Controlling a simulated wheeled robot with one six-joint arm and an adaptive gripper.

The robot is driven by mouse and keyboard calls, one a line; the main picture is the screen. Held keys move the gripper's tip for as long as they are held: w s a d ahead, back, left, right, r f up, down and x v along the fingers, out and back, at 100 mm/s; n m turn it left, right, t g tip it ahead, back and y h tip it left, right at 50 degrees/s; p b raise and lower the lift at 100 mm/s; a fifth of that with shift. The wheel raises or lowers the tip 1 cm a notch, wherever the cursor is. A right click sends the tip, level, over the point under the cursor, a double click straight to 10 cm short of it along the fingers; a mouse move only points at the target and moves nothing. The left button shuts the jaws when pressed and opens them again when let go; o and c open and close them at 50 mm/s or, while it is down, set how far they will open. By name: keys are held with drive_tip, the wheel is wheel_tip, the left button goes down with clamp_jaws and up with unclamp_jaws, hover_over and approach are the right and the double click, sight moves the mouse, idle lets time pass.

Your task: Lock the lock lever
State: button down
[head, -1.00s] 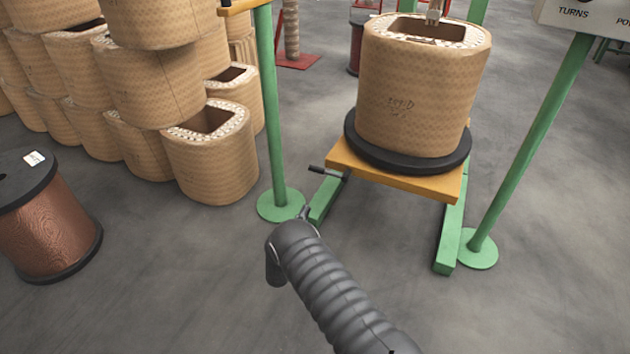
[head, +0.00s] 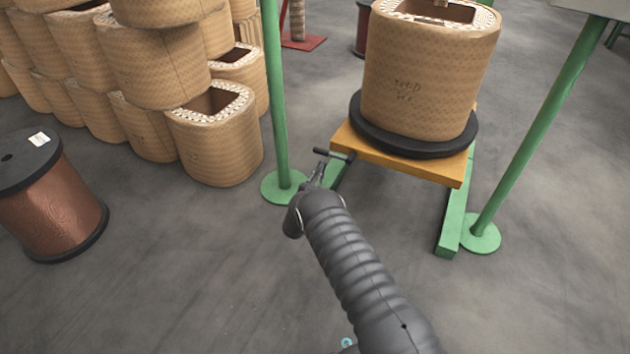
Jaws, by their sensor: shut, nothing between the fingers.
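The lock lever (head: 334,154) is a short dark bar with a thicker black grip at its left end. It sticks out at the left front corner of the orange platform (head: 400,165). My gripper (head: 318,168) is shut and empty, just below and left of the lever. It looks very close to the lever, but I cannot tell whether it touches it. A tan wrapped coil (head: 425,80) stands upright on a black round base (head: 385,135) on the platform.
A green post (head: 277,110) with a round foot stands just left of my gripper. Another green post (head: 530,125) stands at the right. Stacked coils (head: 215,150) and a copper wire spool (head: 55,205) are at the left. The front floor is clear.

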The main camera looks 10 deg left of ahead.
drive_tip(key=shift+s+a+r+p, duration=0.1)
drive_tip(key=shift+s+r+p, duration=0.15)
drive_tip(key=shift+r, duration=0.75)
drive_tip(key=shift+s+a+r+p, duration=0.1)
drive_tip(key=shift+s+r+p, duration=0.1)
drive_tip(key=shift+r, duration=0.75)
drive_tip(key=shift+d, duration=0.1)
